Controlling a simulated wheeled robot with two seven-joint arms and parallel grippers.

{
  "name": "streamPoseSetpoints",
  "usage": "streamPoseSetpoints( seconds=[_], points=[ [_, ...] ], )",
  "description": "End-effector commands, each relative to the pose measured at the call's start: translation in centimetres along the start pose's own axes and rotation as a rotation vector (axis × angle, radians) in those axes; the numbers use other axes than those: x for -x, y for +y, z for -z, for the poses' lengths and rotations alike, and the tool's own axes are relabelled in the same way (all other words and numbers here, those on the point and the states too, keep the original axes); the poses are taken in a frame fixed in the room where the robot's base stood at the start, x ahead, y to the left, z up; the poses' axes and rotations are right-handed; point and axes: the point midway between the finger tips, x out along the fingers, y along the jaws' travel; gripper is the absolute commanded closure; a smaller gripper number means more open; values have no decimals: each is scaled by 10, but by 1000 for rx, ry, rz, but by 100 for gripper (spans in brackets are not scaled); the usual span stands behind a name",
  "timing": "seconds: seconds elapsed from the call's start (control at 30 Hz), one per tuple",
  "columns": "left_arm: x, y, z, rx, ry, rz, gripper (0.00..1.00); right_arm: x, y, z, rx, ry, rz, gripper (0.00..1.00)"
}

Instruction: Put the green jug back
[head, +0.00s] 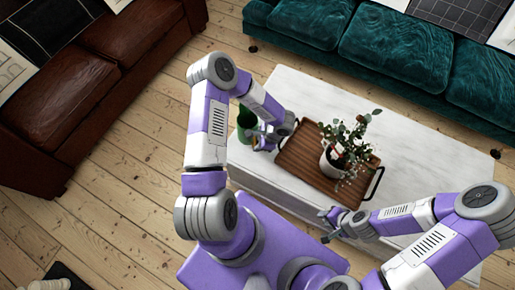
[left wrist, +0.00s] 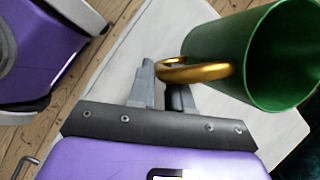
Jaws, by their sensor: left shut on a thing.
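The green jug (head: 245,119) is at the left end of the white table, partly hidden behind my left gripper (head: 264,139). In the left wrist view the jug (left wrist: 280,55) shows its open mouth and a gold ring handle (left wrist: 195,73). My left gripper (left wrist: 165,88) is shut on that handle. Whether the jug's base touches the table cannot be told. My right gripper (head: 327,225) is open and empty, beside the table's front edge.
The table's right part is clear. A teal sofa (head: 395,45) lies behind and a brown leather sofa (head: 70,90) to the left.

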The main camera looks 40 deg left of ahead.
Motion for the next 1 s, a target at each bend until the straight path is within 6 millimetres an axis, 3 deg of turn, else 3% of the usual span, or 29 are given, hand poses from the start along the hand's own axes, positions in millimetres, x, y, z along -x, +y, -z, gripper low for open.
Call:
streamPoseSetpoints(
  seconds=[0.33,0.73,0.77,0.8,0.9,1.0],
  points=[
    [-35,2,16,2,0,0,100,-12,4,0,0,0,0,64],
    [-39,1,18,2,0,4,100,-15,6,1,0,0,0,64],
    [-38,2,17,1,1,1,77,-14,5,1,0,0,0,64],
    [-38,2,17,1,1,1,71,-14,5,1,0,0,0,64],
    [-38,2,17,1,1,1,56,-14,5,1,0,0,0,64],
    [-38,2,17,1,0,1,56,-14,5,1,0,0,0,64]
  ],
)
